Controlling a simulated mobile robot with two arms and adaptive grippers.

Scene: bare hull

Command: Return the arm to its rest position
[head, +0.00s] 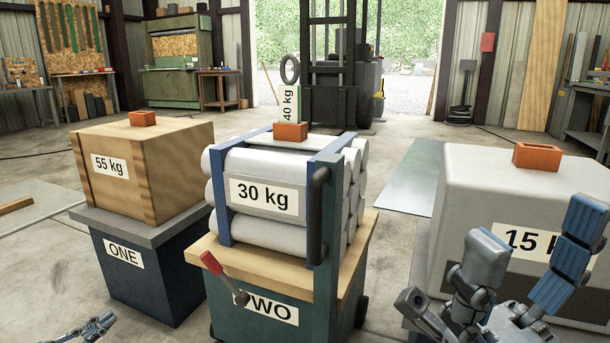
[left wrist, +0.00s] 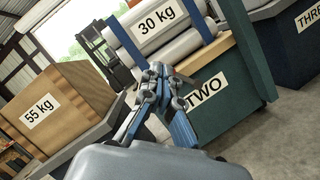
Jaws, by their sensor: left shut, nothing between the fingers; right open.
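My left gripper (head: 100,325) shows small at the bottom left edge of the head view, low in front of stand ONE. Its fingers are shut with nothing between them. In the left wrist view the closed left gripper (left wrist: 158,75) points toward stand TWO and its 30 kg load, apart from them as far as I can tell. My right gripper (head: 525,245) is large at the lower right of the head view, in front of the 15 kg block. Its fingers are spread open and empty.
A wooden 55 kg box (head: 150,165) sits on stand ONE (head: 145,275). Bundled 30 kg cylinders (head: 265,160) sit on stand TWO (head: 345,290), which has a red-handled lever (head: 225,278). The grey 15 kg block (head: 520,205) stands right. A forklift (head: 335,70) is behind.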

